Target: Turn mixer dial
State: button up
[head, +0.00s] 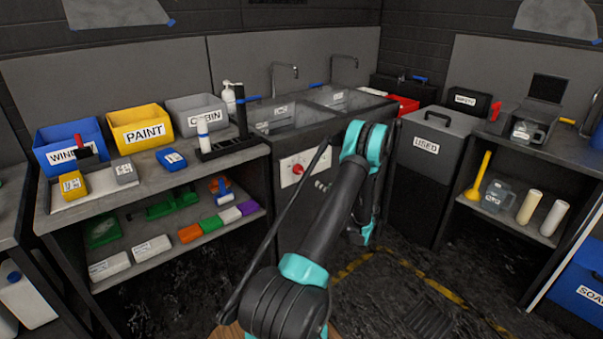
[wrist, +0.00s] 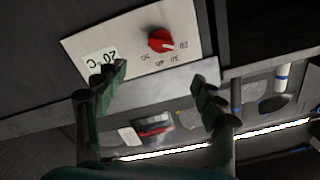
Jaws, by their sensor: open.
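The mixer dial is a round red knob with a pale pointer (wrist: 160,40) on a white panel (wrist: 118,36) in the wrist view. Numbers are printed around it, and a small label reading 20°C (wrist: 100,64) sits to its left. In the head view the red dial (head: 298,169) is on the front of the sink unit. My gripper (wrist: 160,82) is open, its green-padded fingers spread wide with nothing between them. The dial appears beyond and between the fingertips, apart from both. In the head view the fingers are hidden behind my arm.
Sinks with taps (head: 322,100) are above the panel. A shelf (head: 90,200) with blue, yellow and grey bins stands left. A dark box labelled USED (head: 425,146) stands right of my arm. A shelf with a yellow plunger-like tool (head: 480,178) is farther right. Dark floor is open in front.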

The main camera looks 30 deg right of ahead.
aim_at(303, 172)
jog(key=w, duration=0.5)
jog(key=w+a, duration=0.1)
jog(key=w, duration=1.1)
jog(key=shift+a, duration=0.2)
jog(key=shift+c, duration=0.3)
jog(key=c, duration=1.1)
jog(key=shift+m, duration=0.4)
jog(key=m, duration=0.3)
jog(key=shift+d+m, duration=0.1)
jog(key=shift+m, duration=1.9)
